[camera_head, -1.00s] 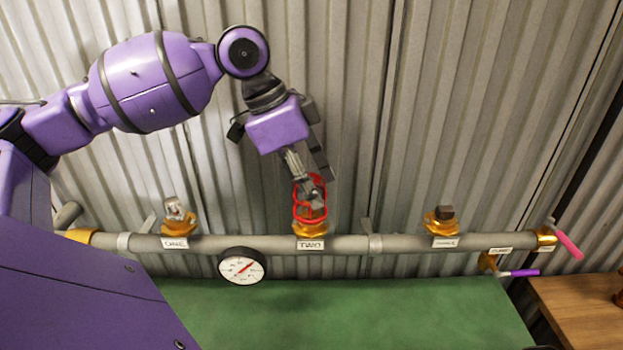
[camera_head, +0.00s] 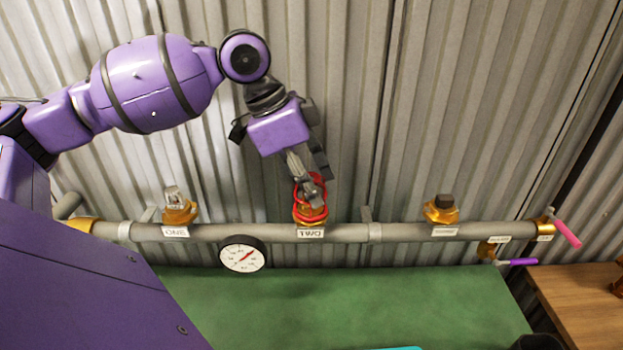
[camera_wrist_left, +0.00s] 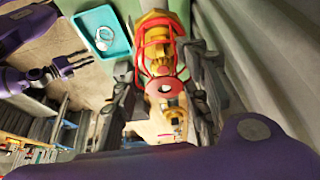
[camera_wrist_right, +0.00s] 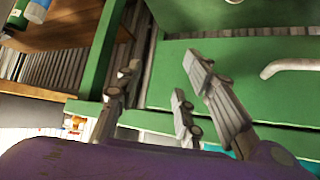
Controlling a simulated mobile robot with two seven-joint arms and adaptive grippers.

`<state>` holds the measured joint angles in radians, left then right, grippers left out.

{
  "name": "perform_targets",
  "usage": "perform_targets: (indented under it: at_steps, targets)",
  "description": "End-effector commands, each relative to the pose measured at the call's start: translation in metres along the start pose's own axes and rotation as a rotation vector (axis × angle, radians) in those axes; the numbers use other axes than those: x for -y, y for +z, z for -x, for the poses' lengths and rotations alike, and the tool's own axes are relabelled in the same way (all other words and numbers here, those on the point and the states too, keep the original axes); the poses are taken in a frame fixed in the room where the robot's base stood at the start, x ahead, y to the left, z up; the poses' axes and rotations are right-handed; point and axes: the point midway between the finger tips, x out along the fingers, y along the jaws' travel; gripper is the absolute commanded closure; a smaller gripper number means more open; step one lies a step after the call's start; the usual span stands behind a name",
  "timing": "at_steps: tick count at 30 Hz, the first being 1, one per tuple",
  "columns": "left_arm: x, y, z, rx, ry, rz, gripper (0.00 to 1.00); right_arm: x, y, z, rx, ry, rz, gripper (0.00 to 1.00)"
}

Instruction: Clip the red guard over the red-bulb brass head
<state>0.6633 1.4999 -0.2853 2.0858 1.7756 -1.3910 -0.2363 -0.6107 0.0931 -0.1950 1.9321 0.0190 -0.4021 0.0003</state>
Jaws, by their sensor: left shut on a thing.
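The red guard (camera_head: 311,190) is a wire cage with a red disc on its end. It sits around the brass head at TWO (camera_head: 309,213) on the grey pipe; the left wrist view also shows the guard (camera_wrist_left: 154,50) around the brass.
The pipe (camera_head: 270,233) runs along a corrugated wall. Head ONE (camera_head: 178,207) stands left and a dark-capped brass fitting (camera_head: 441,210) right. A gauge (camera_head: 243,254) hangs below. Pink (camera_head: 566,234) and purple (camera_head: 523,262) levers are at the right end. A teal tray (camera_wrist_left: 100,38) holds a ring.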

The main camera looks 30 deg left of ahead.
Motion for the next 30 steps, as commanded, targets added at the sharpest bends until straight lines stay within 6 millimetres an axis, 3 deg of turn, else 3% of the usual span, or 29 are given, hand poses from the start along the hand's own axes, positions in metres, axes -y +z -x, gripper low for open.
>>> perform_targets:
  at_steps: [2,3,8,20,30]
  targets:
    - [0.0,0.002,-0.003,0.002,0.003,0.001,0.85,0.0,0.0,0.0,0.001,0.0,0.0,0.64]
    - [0.0,0.002,-0.003,0.002,0.002,0.001,0.56,0.0,0.0,0.0,0.001,0.0,0.0,0.64]
    - [0.0,0.002,-0.003,0.002,0.002,0.001,0.37,0.0,0.0,0.0,0.0,0.0,0.0,0.64]
    - [0.001,0.002,0.005,0.002,-0.001,0.002,0.37,0.001,-0.001,-0.001,-0.002,-0.002,0.0,0.64]
    - [0.001,0.001,0.071,0.002,-0.003,0.002,0.37,0.0,-0.001,0.0,-0.001,-0.001,0.0,0.64]
